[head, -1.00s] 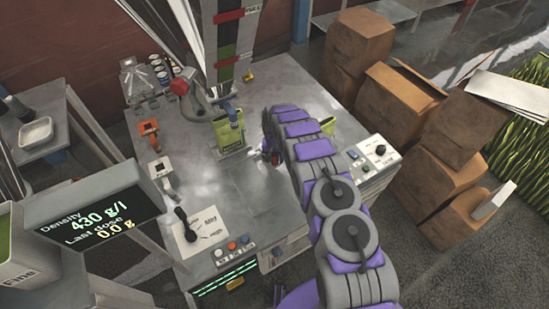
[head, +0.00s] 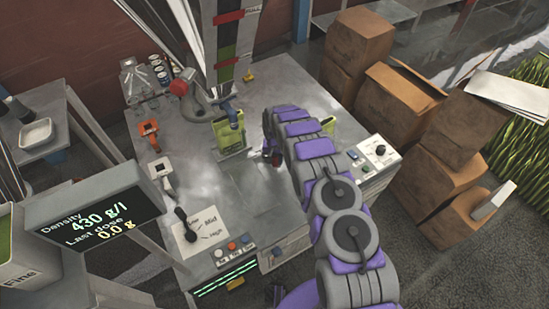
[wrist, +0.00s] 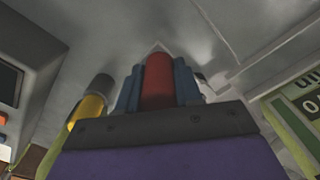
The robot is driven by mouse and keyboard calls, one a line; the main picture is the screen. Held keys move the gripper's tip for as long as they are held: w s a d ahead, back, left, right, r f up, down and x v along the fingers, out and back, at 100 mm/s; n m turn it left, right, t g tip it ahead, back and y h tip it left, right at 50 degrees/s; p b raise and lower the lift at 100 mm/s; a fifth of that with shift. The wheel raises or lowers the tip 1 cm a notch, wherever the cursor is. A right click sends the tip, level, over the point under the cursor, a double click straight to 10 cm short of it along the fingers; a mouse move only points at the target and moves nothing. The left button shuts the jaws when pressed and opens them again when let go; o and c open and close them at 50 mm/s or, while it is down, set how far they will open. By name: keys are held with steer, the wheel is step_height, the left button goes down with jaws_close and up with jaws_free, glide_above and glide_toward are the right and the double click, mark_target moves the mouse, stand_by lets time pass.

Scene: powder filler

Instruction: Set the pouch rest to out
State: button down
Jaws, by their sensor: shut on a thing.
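My gripper (wrist: 158,85) is shut on a red cylindrical grip (wrist: 158,78), with a blue finger on each side of it. In the head view the red grip (head: 276,159) shows low beside the far end of my arm, which hides most of my gripper. A yellow-green pouch (head: 229,138) stands upright under the filler's spout, left of my gripper. I take the red grip to be the pouch rest's handle, but its link to the rest is hidden. I cannot read the rest's position.
A lever on a plate marked Mild and High (head: 192,228) and several buttons (head: 233,247) sit at the table's front. A knob panel (head: 374,155) is at the right edge. A second green item (head: 328,125) stands behind my arm. Cardboard boxes (head: 395,95) stand at the right.

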steer(key=s+d+p, duration=0.2)
steer(key=s+d, duration=0.2)
steer(key=s, duration=0.1)
steer(key=s+d+p, duration=0.2)
steer(key=s+d, duration=0.2)
steer(key=s, duration=0.2)
steer(key=s+d+p, duration=0.3)
steer(key=s+d, duration=0.1)
steer(key=s, duration=0.2)
steer(key=shift+s, duration=0.25)
steer(key=shift+s+d, duration=0.1)
steer(key=shift+s, duration=0.3)
steer(key=c, duration=0.8)
jaws_free()
steer(key=shift+d, duration=0.1)
steer(key=shift+o, duration=0.2)
steer(key=shift+r, duration=0.1)
steer(key=shift+r, duration=0.3)
step_height(320, 180, up, 16)
steer(key=p, duration=0.2)
steer(key=shift+r, duration=0.2)
steer(key=shift+r, duration=0.1)
